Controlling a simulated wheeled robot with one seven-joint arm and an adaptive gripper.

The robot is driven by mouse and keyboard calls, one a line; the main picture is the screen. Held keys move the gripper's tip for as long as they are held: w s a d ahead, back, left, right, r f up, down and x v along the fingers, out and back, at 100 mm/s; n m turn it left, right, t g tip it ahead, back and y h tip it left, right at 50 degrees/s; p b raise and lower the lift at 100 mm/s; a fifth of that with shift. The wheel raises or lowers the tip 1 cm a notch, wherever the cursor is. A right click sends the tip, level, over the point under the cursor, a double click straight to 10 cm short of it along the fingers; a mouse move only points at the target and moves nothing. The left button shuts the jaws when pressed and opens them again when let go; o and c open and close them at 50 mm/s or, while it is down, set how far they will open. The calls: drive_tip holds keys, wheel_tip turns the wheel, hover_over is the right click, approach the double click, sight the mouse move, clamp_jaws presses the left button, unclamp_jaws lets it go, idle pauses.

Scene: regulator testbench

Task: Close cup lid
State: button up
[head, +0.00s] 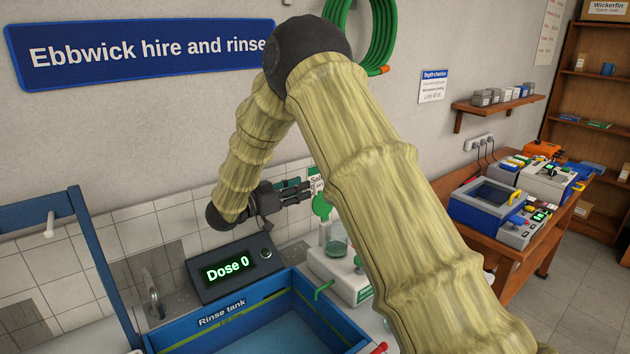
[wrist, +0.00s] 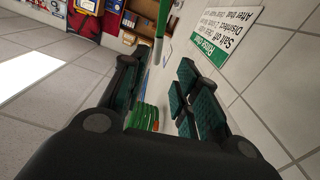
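A clear cup (head: 335,238) with greenish liquid stands on a white unit (head: 340,275) right of the rinse tank. A round green lid (head: 321,207) stands upright, open, above the cup. My arm partly covers the cup's surroundings. My gripper (head: 303,191) is just left of the lid and slightly above it, its fingers pointing right. In the wrist view my gripper (wrist: 160,85) has its dark green pads apart, with nothing held between them. A thin green upright strip (wrist: 161,18) shows ahead of the fingers, possibly the lid edge-on; I cannot tell whether anything touches it.
The blue rinse tank (head: 225,318) and a "Dose 0" display (head: 233,268) are below my gripper. A tiled wall with a rinse sign (wrist: 225,40) is close behind. A wooden table (head: 500,235) with devices stands at the right.

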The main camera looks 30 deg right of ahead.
sight(314, 201)
drive_tip(key=d, duration=0.1)
drive_tip(key=s+d+r+p, duration=0.1)
drive_tip(key=d, duration=0.2)
drive_tip(key=shift+s+d+r, duration=0.3)
drive_tip(key=shift+s+r, duration=0.05)
drive_tip(key=shift+s, duration=0.05)
drive_tip(key=d, duration=0.1)
drive_tip(key=w+d+f+p, duration=0.1)
drive_tip(key=w+d, duration=0.1)
drive_tip(key=shift+w+d+f, duration=0.15)
drive_tip(key=shift+d+f, duration=0.2)
drive_tip(key=shift+d, duration=0.05)
drive_tip(key=shift+s+d+r, duration=0.25)
drive_tip(key=shift+s, duration=0.25)
drive_tip(key=shift+w+f, duration=0.35)
drive_tip(key=shift+w, duration=0.1)
drive_tip(key=shift+c, duration=0.3)
drive_tip(key=shift+s+r, duration=0.25)
clamp_jaws()
